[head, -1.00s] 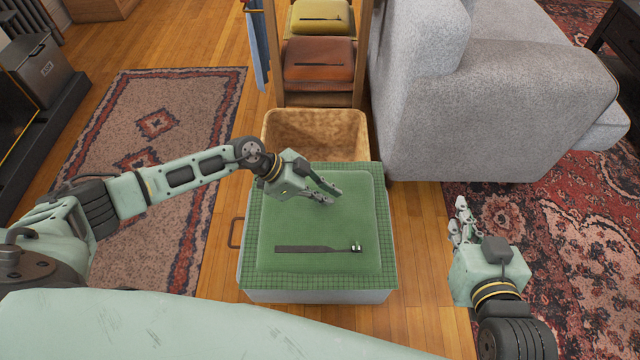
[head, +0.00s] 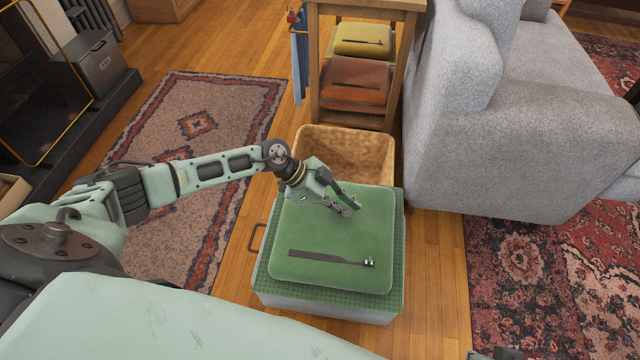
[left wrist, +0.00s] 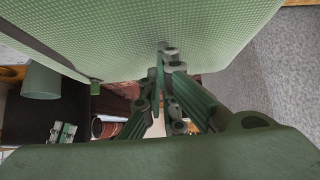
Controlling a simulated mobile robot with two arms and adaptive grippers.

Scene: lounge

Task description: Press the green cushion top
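The green cushion (head: 330,240) lies flat on a green-gridded box top (head: 398,270), with a dark strip and a small metal piece on its upper face. My left gripper (head: 351,208) is over the far part of the cushion, fingers slanting down; I cannot tell whether the tips touch it. In the left wrist view the fingers (left wrist: 162,85) run close together beside a textured green surface. Nothing shows between them, but their gap is unclear. My right gripper is out of view; only a dark bit of that arm shows at the bottom edge.
A tan open bin (head: 345,148) stands just behind the box. Beyond it, a wooden shelf holds a rust cushion (head: 355,84) and a yellow cushion (head: 362,40). A grey sofa (head: 500,140) is at the right. A patterned rug (head: 165,150) covers the left floor.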

